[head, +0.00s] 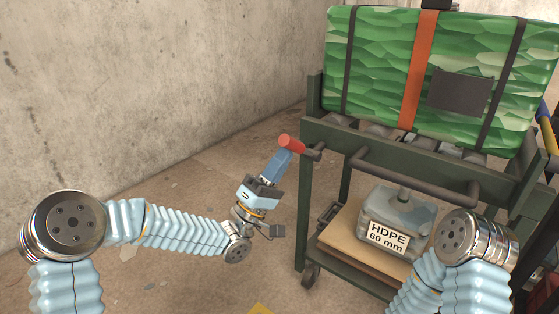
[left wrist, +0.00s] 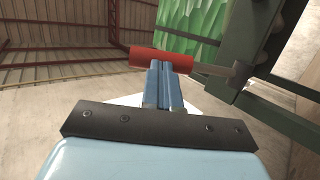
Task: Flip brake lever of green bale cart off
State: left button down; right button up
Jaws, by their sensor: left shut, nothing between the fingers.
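The green bale cart (head: 308,195) stands at the right, with a dark green metal frame and a green bale (head: 380,70) on top. The brake lever's red grip (head: 291,142) sticks out from the frame's left corner on a dark rod; the red grip also shows in the left wrist view (left wrist: 160,60), lying across the picture. My left gripper (head: 285,155) is shut and empty, its blue fingertips at the red grip. In the left wrist view the closed fingertips (left wrist: 165,70) overlap the grip's lower edge; I cannot tell if they touch. My right gripper is out of view.
A dark push handle (head: 415,178) juts from the cart's near side. A grey block marked HDPE 60 mm (head: 400,215) sits on the lower shelf (head: 345,240). A concrete wall (head: 150,80) stands at the left. The floor between is largely clear.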

pick_arm(q)
jog(key=r+n+y+p, duration=0.1)
jog(key=p, duration=0.1)
jog(key=w+d+r+y+p, duration=0.1)
jog(key=r+y+p, duration=0.1)
jog(key=p, duration=0.1)
jog(key=r+n+y+p, duration=0.1)
jog(key=r+p, duration=0.1)
jog(key=shift+w+d+r+n+g+y, duration=0.15)
jog(key=shift+w+r+n+g+y, duration=0.15)
jog(key=shift+w+g, duration=0.1)
jog(key=y+p, duration=0.1)
jog(key=p, duration=0.1)
jog(key=w+d+r+g+y+p, duration=0.1)
jog(key=p, duration=0.1)
jog(key=shift+w+d+r+n, duration=0.1)
jog(key=shift+w+r+n, duration=0.15)
jog(key=shift+n, duration=0.15)
jog(key=shift+w+d+r+g+y+p, duration=0.2)
jog(key=shift+w+g+y+p, duration=0.1)
jog(key=shift+g+y+p, duration=0.15)
jog(key=shift+w+d, duration=0.35)
jog(key=shift+w, duration=0.15)
jog(key=shift+w+d+r, duration=0.35)
jog(key=shift+w+d, duration=0.05)
jog(key=shift+w, duration=0.2)
jog(key=shift+r, duration=0.25)
